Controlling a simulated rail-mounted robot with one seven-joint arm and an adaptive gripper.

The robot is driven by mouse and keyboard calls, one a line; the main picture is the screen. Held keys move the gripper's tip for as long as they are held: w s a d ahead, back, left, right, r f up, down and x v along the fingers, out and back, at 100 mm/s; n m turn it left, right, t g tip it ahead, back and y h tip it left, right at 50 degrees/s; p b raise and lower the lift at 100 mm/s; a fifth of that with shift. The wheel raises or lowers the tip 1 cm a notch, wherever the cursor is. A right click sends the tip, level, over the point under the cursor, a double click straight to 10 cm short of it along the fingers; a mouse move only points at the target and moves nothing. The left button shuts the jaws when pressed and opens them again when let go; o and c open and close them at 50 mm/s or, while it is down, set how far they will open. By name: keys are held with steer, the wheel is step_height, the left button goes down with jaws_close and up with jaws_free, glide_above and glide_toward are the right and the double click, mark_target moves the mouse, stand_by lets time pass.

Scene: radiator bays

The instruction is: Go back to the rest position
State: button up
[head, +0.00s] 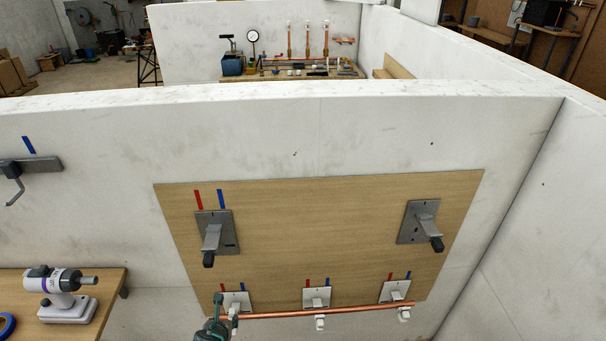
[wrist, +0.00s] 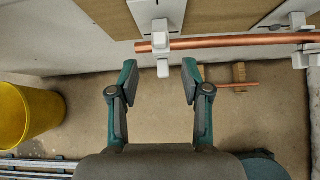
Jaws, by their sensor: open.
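My gripper (wrist: 160,78) is open, with nothing between its green and grey fingers in the wrist view. In the head view, part of my gripper (head: 215,325) shows at the bottom edge, close to the left end of a copper pipe (head: 270,315). The pipe runs level along the lower row of white clips on a wooden board (head: 320,230). In the wrist view the copper pipe (wrist: 230,42) passes through a white clip (wrist: 160,42) just beyond the fingertips. The fingers appear apart from the pipe.
Two grey brackets (head: 212,235) (head: 420,222) stick out from the board above the pipe. A bench (head: 100,290) with a white and purple tool (head: 62,290) stands at left. A yellow bucket (wrist: 28,115) stands on the floor at left. Another short copper piece (wrist: 238,85) lies lower down.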

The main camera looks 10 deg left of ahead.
steer(key=s+d+f+m+g+h, duration=0.15)
steer(key=d+f+m, duration=0.25)
steer(key=d+m, duration=0.45)
steer(key=s+d+f+m+g+h, duration=0.1)
steer(key=d+f+m+g+h, duration=0.15)
steer(key=d+f+m, duration=0.45)
steer(key=s+d+f+m+g+h, duration=0.2)
steer(key=d+m+g, duration=0.1)
steer(key=d+m, duration=0.8)
steer(key=s+d+f+m+g+y, duration=0.1)
steer(key=s+d+m, duration=0.3)
steer(key=d, duration=0.4)
steer(key=s+d+f+m+g+y, duration=0.1)
steer(key=s+d+f+m+g, duration=0.2)
steer(key=s+d, duration=0.3)
steer(key=s+d+f+m+g+y, duration=0.1)
steer(key=s+d+m+g, duration=0.3)
steer(key=d, duration=0.7)
steer(key=shift+s+d+f+m, duration=0.25)
steer(key=shift+s+f+m, duration=0.2)
steer(key=shift+s+m, duration=0.2)
